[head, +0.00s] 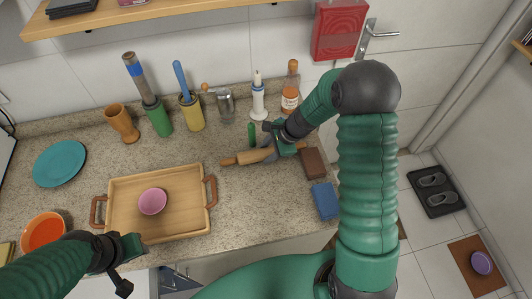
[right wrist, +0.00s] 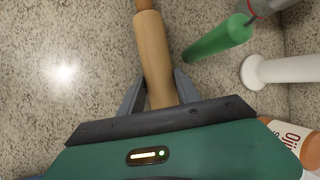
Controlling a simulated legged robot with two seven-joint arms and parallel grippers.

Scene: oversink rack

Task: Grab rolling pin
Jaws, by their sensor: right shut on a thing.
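The wooden rolling pin (head: 247,157) lies on the speckled counter, right of the wooden tray. Its left handle and part of its barrel show in the head view; my right gripper covers its right part. My right gripper (head: 273,150) is shut on the rolling pin. In the right wrist view the pin (right wrist: 153,55) runs up between the two grey fingers (right wrist: 158,92), one on each side. I cannot tell whether it is lifted off the counter. My left gripper (head: 128,264) is low at the left, near the tray's front edge, away from the pin; its jaw opening is unclear.
A tray (head: 120,192) with a pink bowl (head: 152,201) stands left of the pin. A green object (head: 251,134), a white dispenser (head: 258,104) and an orange bottle (head: 290,88) stand behind it. Brown (head: 313,163) and blue (head: 326,200) blocks lie to the right.

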